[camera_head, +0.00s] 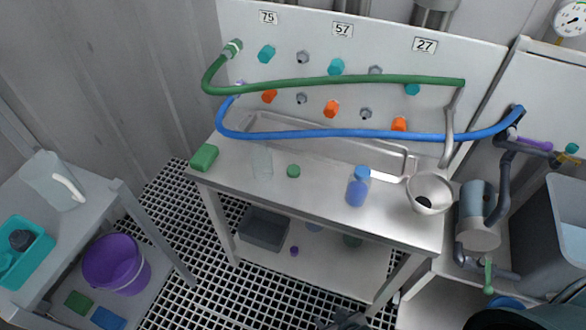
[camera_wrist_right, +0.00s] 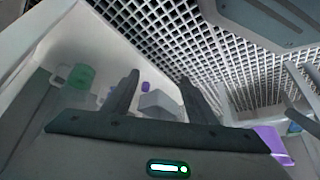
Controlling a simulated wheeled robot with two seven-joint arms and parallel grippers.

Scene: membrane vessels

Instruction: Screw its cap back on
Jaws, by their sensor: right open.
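A small green cap (camera_head: 293,171) lies on the steel bench. A clear, pale vessel (camera_head: 262,162) stands to its left; its top is too faint to make out. A blue bottle with a blue cap (camera_head: 357,187) stands upright to the right. My right gripper (camera_head: 343,320) shows only partly at the bottom edge of the head view, well below the bench top. In the right wrist view its two dark fingers (camera_wrist_right: 162,95) are apart with nothing seen held between them. My left gripper is not in view.
A green block (camera_head: 204,158) lies at the bench's left end and a white funnel-like bowl (camera_head: 429,193) at its right. Green (camera_head: 330,82) and blue (camera_head: 320,134) hoses hang behind. A grey bin (camera_head: 263,229) stands underneath. A purple bucket (camera_head: 117,264) stands left.

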